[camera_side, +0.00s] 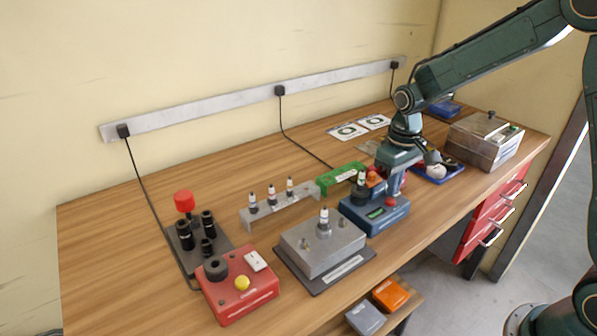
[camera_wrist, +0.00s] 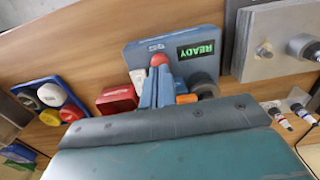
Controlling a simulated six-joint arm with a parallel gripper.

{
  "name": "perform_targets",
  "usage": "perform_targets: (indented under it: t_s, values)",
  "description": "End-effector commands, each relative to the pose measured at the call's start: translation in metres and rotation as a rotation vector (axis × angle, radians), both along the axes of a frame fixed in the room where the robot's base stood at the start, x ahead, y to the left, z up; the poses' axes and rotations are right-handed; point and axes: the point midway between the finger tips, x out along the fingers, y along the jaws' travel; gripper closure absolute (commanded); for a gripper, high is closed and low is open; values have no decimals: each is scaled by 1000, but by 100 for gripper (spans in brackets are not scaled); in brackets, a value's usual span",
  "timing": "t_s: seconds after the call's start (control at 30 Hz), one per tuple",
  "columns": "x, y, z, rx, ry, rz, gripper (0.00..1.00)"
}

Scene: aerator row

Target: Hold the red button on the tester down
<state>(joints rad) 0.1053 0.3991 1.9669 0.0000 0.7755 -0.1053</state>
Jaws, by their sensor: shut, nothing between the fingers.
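The tester (camera_side: 376,216) is a blue box on the bench with a small lit display, which reads READY in the wrist view (camera_wrist: 196,49). Its red button (camera_side: 390,202) is a rounded knob near the right end of the tester's top, and it also shows in the wrist view (camera_wrist: 159,59).
A grey metal block fixture (camera_side: 322,248) stands left of the tester, and a red box with a yellow button (camera_side: 238,287) lies further left. A green block (camera_side: 340,179) sits behind the tester. A blue tray (camera_side: 437,176) and a metal box (camera_side: 485,142) are to the right.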

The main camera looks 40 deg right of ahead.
Motion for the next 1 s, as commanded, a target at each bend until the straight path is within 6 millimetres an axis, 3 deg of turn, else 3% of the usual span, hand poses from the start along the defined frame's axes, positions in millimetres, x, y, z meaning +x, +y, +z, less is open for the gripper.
perform_targets:
  t_s: [1.0]
  values:
    - [0,0,-12,0,0,0,100]
